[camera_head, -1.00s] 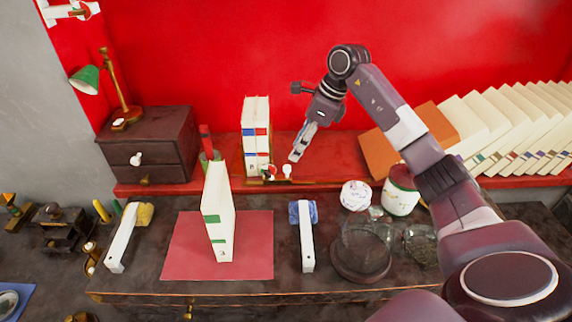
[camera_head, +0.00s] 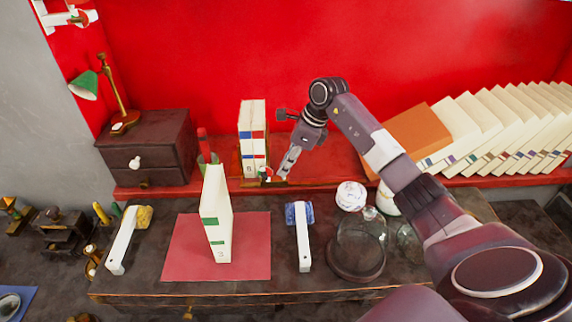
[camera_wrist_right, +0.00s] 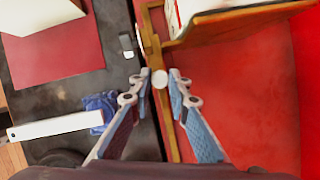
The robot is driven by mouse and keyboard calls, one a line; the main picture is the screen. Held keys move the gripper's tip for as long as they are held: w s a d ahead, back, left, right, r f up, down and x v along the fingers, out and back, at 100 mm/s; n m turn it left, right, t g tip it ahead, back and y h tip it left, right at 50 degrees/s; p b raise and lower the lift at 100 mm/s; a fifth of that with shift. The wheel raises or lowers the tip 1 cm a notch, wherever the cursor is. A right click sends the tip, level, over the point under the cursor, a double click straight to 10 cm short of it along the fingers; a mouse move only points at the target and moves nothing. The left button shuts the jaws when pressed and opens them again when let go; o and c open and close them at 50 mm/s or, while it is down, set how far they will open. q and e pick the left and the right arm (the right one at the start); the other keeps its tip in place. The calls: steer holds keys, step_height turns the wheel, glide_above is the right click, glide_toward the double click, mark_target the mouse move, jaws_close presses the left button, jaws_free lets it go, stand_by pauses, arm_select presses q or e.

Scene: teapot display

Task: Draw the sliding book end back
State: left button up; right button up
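The sliding book end is a brown and brass bracket on a rail. It stands against the right side of upright white books (camera_head: 253,135) on the red shelf. In the right wrist view the book end (camera_wrist_right: 225,22) is at the top, with a round white knob (camera_wrist_right: 160,79) below it. My right gripper (camera_head: 283,174) reaches down to the shelf just right of the books. In the right wrist view, its blue-padded fingers (camera_wrist_right: 158,74) are apart, with the knob showing between their tips. I cannot tell whether they touch it.
A white book (camera_head: 217,215) stands on a red mat (camera_head: 252,245) on the dark table below. A white-handled brush (camera_head: 304,235) and a glass dome (camera_head: 358,240) are to its right. Leaning books (camera_head: 500,130) fill the right shelf. A drawer box (camera_head: 148,145) stands left.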

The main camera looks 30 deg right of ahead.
jaws_close()
steer(key=shift+s+d, duration=0.25)
steer(key=shift+d, duration=0.25)
steer(key=s+d+b, duration=0.2)
steer(key=s+d, duration=0.1)
steer(key=d, duration=0.2)
steer(key=s+d+b, duration=0.2)
steer(key=s+d, duration=0.1)
steer(key=d, duration=0.2)
steer(key=s+d+b, duration=0.2)
steer(key=s+d, duration=0.1)
steer(key=d, duration=0.2)
steer(key=shift+s+d, duration=0.3)
steer(key=shift+s+d+r, duration=0.1)
steer(key=shift+s+d, duration=0.2)
steer(key=shift+d, duration=0.15)
steer(key=o, duration=0.6)
jaws_free()
